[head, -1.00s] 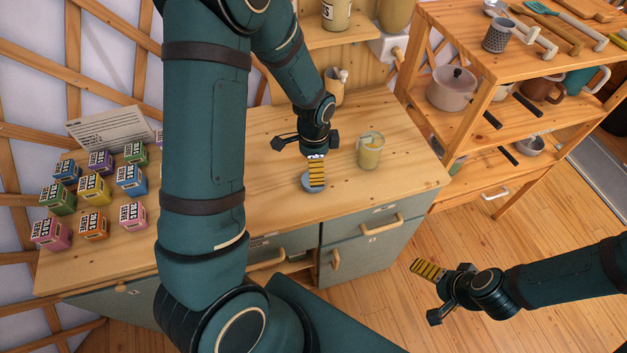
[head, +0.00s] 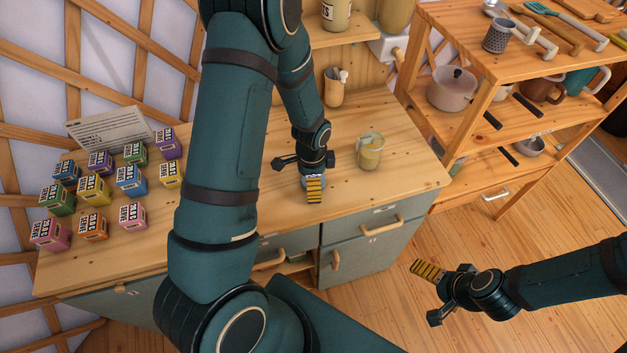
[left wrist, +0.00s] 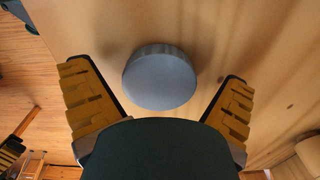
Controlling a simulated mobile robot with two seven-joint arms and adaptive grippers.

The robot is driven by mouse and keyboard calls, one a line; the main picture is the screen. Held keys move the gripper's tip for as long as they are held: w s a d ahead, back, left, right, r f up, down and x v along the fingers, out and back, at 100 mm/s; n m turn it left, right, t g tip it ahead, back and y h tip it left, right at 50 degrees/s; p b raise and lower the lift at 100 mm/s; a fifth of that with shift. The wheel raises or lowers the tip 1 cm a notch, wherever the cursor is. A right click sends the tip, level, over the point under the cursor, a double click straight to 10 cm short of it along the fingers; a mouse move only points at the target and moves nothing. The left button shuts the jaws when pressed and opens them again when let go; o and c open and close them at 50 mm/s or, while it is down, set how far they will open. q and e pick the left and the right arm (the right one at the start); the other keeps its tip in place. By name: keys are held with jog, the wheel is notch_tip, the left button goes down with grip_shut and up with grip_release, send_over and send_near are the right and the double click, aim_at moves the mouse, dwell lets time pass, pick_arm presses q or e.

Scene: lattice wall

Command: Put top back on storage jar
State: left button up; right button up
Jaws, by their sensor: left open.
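The jar lid is a round blue-grey disc (left wrist: 160,80) on the wooden counter. In the left wrist view it lies between and just beyond the two fingers of my left gripper (left wrist: 158,108), which is open and empty. In the head view my left gripper (head: 314,186) is over the lid and hides most of it. The storage jar (head: 370,152), clear with yellowish contents and no top on it, stands upright on the counter to the right of the gripper. My right gripper (head: 432,291) is over the floor at the right, away from the counter; its jaw opening is unclear.
Several coloured boxes (head: 93,189) and a white card (head: 110,130) fill the counter's left part. A wooden holder (head: 335,90) stands at the back. A shelf unit (head: 470,110) with a pot and mugs is at the right. The counter front right is clear.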

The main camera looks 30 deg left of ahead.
pick_arm(q)
jog(key=c, duration=1)
jog(key=shift+c, duration=0.2)
jog(key=shift+r, duration=0.1)
notch_tip(320, 180, up, 10)
jog(key=shift+f+p, duration=0.1)
jog(key=shift+p, duration=0.2)
